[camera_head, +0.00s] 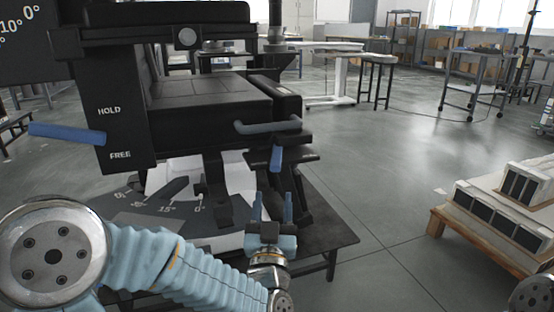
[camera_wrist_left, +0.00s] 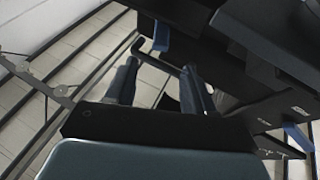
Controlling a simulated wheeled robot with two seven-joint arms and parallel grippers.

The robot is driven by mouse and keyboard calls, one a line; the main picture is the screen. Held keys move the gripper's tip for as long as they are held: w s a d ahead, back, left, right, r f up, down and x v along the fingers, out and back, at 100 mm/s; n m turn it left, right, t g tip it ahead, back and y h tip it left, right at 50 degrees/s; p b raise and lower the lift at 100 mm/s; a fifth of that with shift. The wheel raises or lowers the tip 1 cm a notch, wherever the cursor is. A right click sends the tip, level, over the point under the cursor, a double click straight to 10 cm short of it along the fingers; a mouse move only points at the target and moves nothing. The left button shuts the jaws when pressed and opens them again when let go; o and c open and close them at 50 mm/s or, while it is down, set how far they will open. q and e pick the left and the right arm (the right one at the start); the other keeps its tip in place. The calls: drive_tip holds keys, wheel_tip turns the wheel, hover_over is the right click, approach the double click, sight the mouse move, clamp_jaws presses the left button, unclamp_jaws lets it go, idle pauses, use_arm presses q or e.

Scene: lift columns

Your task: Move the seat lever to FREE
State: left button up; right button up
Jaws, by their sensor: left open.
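A black panel (camera_head: 122,125) at the left of the seat unit carries the white words HOLD above and FREE below. A blue lever (camera_head: 67,133) sticks out left from it, nearly level, at a height between the two words. A blue lever also shows at the right edge of the left wrist view (camera_wrist_left: 297,138), beside small pale labels too blurred to read. My left gripper (camera_head: 272,207) is open and empty, fingers up, below and right of the panel, clear of the lever. Its two fingers show in the left wrist view (camera_wrist_left: 157,85). My right gripper is not in view.
The black seat unit (camera_head: 205,95) fills the upper left. A grey-blue bar handle (camera_head: 268,127) and a short blue grip (camera_head: 276,158) stick out at its right, above my left gripper. A dark base plate (camera_head: 325,228) lies below. A wooden pallet (camera_head: 470,240) stands right; floor between is clear.

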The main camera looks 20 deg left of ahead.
sight(276, 161)
use_arm(q)
drive_tip(key=p+x, duration=0.1)
drive_tip(key=x, duration=1.1)
drive_tip(key=shift+w+a, duration=0.2)
drive_tip(key=shift+w, duration=0.2)
clamp_jaws()
